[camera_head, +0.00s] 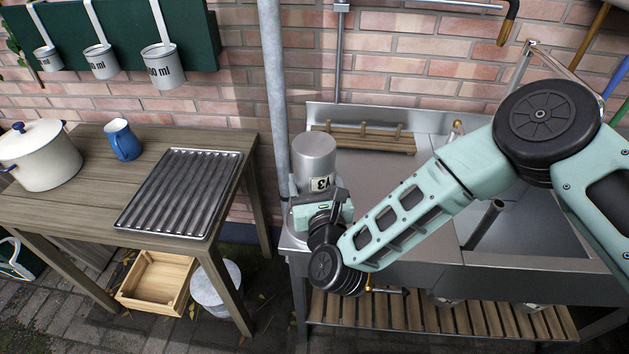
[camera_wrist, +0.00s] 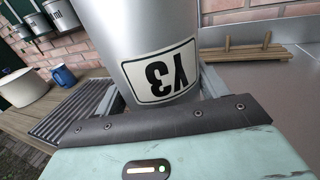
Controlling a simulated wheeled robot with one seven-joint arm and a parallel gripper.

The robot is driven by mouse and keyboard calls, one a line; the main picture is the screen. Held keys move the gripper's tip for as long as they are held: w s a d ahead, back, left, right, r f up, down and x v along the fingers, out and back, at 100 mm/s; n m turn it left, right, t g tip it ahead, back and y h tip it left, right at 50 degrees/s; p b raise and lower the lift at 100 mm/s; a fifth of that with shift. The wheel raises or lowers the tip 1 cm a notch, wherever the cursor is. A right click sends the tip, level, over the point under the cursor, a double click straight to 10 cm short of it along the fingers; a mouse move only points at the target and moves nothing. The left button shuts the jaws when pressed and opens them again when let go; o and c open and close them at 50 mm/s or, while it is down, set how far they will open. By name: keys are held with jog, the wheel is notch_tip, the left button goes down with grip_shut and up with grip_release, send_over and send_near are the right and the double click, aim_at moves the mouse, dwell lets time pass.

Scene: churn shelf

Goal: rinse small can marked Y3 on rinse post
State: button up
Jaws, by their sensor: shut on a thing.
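The small can marked Y3 (camera_head: 315,158) is held in my gripper (camera_head: 320,192), left of the sink. Its Y3 label reads upside down in the wrist view (camera_wrist: 160,62), and a closed flat end faces up in the head view, so the can is inverted. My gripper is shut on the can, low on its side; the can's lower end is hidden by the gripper. A short metal tube (camera_head: 485,223), which may be the rinse post, stands at the sink behind my arm. I cannot tell more of it.
A vertical grey pipe (camera_head: 275,90) rises close left of the can. A wooden rack (camera_head: 365,140) lies on the steel counter behind it. The wooden table (camera_head: 75,205) at left bears a ribbed tray (camera_head: 182,190), a blue mug (camera_head: 123,141) and a white pot (camera_head: 38,160).

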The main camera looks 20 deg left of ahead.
jog(key=shift+f+b, duration=0.7)
jog(key=shift+b, duration=0.05)
dwell(2.2)
jog(key=shift+r, duration=0.1)
dwell(2.2)
jog(key=shift+r+p, duration=1.4)
jog(key=shift+r, duration=2.15)
